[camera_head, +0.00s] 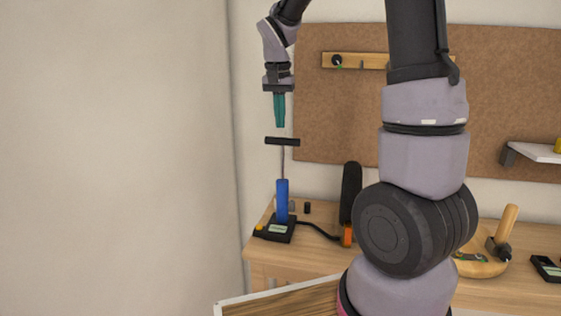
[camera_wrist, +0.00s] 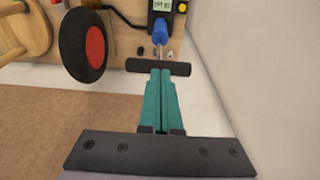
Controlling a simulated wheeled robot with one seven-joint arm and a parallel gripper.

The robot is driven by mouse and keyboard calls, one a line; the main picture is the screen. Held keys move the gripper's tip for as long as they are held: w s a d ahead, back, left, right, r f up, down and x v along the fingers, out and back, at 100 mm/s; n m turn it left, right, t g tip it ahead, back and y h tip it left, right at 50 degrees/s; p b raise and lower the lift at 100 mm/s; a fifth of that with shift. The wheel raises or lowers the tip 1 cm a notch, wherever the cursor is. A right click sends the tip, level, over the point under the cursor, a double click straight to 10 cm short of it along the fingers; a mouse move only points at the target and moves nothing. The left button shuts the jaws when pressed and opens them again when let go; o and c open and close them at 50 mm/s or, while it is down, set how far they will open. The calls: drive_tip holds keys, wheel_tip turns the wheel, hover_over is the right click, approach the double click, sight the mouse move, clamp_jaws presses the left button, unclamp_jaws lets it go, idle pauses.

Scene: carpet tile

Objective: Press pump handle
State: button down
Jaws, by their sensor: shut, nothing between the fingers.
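The pump has a black T-shaped handle (camera_head: 282,141) on a thin rod, raised well above a blue cylinder (camera_head: 282,201). Its black base (camera_head: 275,229) has a small display and stands at the left end of the wooden bench. My gripper (camera_head: 280,125) is shut and empty, pointing down just above the handle, with a small gap in the head view. In the wrist view my teal fingers (camera_wrist: 162,72) are together over the middle of the handle (camera_wrist: 140,65). The blue cylinder (camera_wrist: 160,30) shows beyond it; the gap cannot be judged there.
A wooden bowl (camera_head: 480,266) with a mallet stands at the right. The wall at left is bare.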

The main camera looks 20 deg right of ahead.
wheel_tip(320, 180, up, 10)
drive_tip(key=shift+r, duration=0.25)
drive_tip(key=shift+s, duration=0.1)
hover_over(282, 167)
wheel_tip(282, 167, down, 14)
drive_tip(key=shift+r, duration=0.1)
idle(0.4)
wheel_tip(282, 167, down, 12)
drive_tip(key=shift+s+f, duration=0.15)
drive_tip(key=shift+f, duration=0.3)
